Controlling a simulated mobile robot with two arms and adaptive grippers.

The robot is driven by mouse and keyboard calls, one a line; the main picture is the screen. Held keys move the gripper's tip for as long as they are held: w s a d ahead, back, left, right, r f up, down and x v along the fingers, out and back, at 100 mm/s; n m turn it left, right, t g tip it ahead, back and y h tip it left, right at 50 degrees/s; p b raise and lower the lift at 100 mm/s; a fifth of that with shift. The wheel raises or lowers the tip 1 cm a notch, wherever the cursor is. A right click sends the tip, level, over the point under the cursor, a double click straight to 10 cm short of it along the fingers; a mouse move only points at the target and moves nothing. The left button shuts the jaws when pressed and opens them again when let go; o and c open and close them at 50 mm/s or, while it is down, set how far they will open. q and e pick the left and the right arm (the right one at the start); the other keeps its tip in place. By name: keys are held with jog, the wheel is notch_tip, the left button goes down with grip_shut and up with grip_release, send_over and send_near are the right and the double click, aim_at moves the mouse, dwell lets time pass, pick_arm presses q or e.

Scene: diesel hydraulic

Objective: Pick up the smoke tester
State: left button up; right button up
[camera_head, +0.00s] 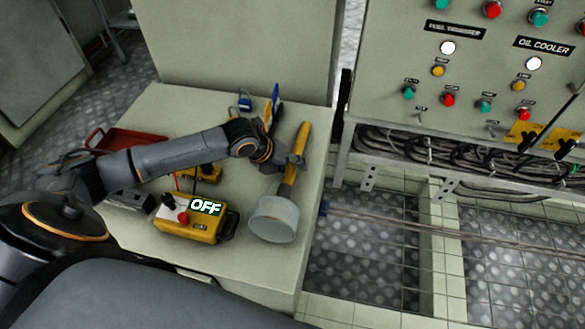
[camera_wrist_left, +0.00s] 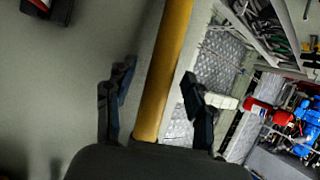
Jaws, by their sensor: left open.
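The smoke tester, a yellow pole (camera_head: 301,142) with a pale translucent cup (camera_head: 273,219) at its near end, lies along the right part of the cabinet top. My left gripper (camera_head: 292,160) is at the middle of the pole. In the left wrist view, the yellow pole (camera_wrist_left: 167,70) runs between the two spread fingers of the open gripper (camera_wrist_left: 156,84). A gap shows on each side, and I cannot tell how far down the fingers reach. The gripper hides a short stretch of the pole in the head view. My right gripper is not in view.
A yellow device reading OFF (camera_head: 190,218) stands left of the cup. A red tray (camera_head: 125,142), a blue padlock (camera_head: 245,101) and another yellow device (camera_head: 205,173) are also on the cabinet top (camera_head: 255,268). A control panel (camera_head: 400,60) rises at the right.

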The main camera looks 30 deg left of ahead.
pick_arm(q)
jog(key=shift+w, duration=0.1)
grip_shut()
dwell(0.4)
